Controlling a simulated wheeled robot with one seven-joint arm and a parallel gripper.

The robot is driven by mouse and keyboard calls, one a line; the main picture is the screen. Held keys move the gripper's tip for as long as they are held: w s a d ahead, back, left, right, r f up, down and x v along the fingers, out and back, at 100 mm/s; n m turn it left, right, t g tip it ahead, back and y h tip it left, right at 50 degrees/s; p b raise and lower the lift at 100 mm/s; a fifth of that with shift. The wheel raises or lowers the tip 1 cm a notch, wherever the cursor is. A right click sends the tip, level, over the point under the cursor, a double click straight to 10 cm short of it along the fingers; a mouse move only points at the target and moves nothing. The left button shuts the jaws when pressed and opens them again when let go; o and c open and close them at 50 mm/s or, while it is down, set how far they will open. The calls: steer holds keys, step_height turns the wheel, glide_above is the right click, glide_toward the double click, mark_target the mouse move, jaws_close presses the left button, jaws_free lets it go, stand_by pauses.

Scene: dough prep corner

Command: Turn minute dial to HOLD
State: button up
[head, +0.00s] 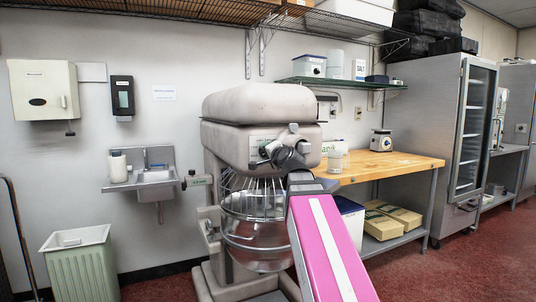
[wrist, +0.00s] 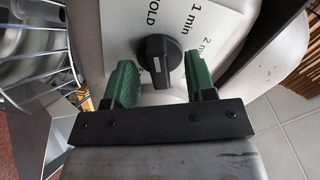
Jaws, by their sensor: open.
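The minute dial (wrist: 158,58) is a black knob on a white plate (wrist: 215,22) in the wrist view. The plate reads "OLD" with its first letter cut off, "1 min" and part of a "2 m" mark. The knob's white line is on its lower half, on the side away from the lettering. My gripper (wrist: 159,66) is open, with one green finger on each side of the knob. A gap shows at the left; contact at the right is unclear. In the head view my gripper (head: 280,152) is at the front of the grey mixer (head: 258,104); the dial is not clear there.
The mixer's wire guard (head: 255,196) and steel bowl (head: 252,240) sit just below my gripper. A wooden-topped table (head: 400,164) stands at the right, and a small sink (head: 155,176) and a green bin (head: 82,270) at the left.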

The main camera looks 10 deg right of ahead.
steer(key=v, duration=0.5)
stand_by(0.3)
step_height(320, 180, down, 31)
steer(key=a+n+g+h, duration=0.1)
steer(key=a+n+g, duration=0.1)
steer(key=n+g, duration=0.5)
steer(key=s+d+f+n+g+h, duration=0.1)
steer(key=s+f+g, duration=0.4)
steer(key=f, duration=0.8)
steer(key=s+d+f+n+g+h, duration=0.1)
steer(key=s+f+g, duration=0.4)
steer(key=f, duration=0.8)
steer(key=s+h, duration=0.1)
steer(key=s, duration=0.2)
steer(key=shift+f+n+h, duration=0.3)
steer(key=shift+f+n, duration=0.05)
steer(key=shift+n, duration=0.05)
